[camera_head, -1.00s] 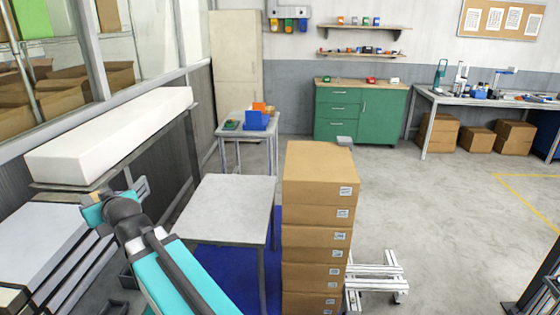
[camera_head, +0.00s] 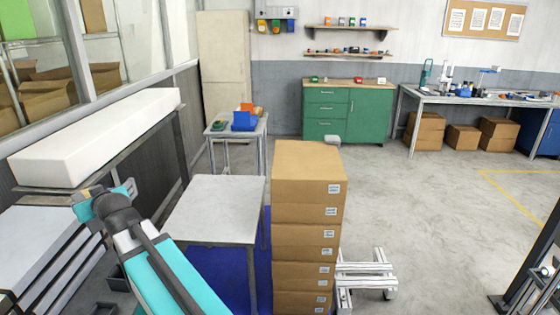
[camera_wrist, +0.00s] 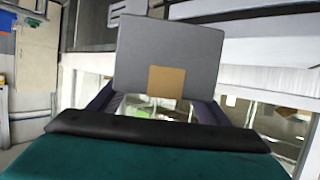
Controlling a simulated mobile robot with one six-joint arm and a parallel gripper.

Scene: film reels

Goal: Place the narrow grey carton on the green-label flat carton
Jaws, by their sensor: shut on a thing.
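The narrow grey carton (camera_wrist: 190,50) fills the upper middle of the wrist view, with a brown square on its face. My gripper (camera_wrist: 158,98) is shut on it, with dark fingers at its lower left and lower right edges. In the head view the end of my arm is at the left, in front of the white shelf; the fingers and carton cannot be made out clearly there. I cannot identify the green-label flat carton in either view. A small green patch shows between the fingers in the wrist view, too unclear to name.
A long white block (camera_head: 95,140) lies on a rack close behind my arm. A bare grey table (camera_head: 215,210) stands right of the arm, beside a tall stack of brown cartons (camera_head: 308,180). A small table holds a blue bin (camera_head: 243,121).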

